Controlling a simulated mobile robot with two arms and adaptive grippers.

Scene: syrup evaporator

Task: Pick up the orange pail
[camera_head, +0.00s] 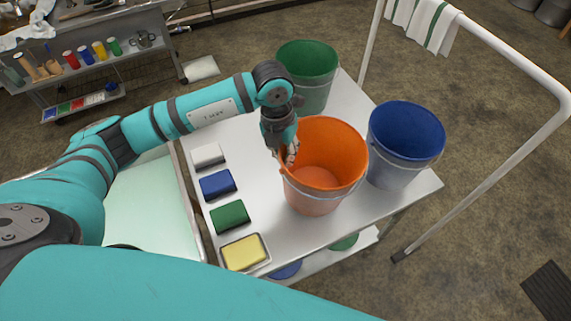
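The orange pail (318,195) stands upright on a metal cart top (256,178), between a green pail and a blue pail. It is empty inside, with a thin wire handle around its front. My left gripper (289,157) points down at the pail's left rim and overlaps it in the view. Its fingers are small and partly hidden, so I cannot tell whether they are open or closed on the rim. My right gripper is not in view; a teal arm link of mine crosses the bottom.
The green pail (312,92) stands behind and the blue pail (399,160) stands close at the right. White, blue and green blocks and a yellow sponge (243,253) line the cart's left edge. A white rail (480,180) with a towel (424,22) rises at the right.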

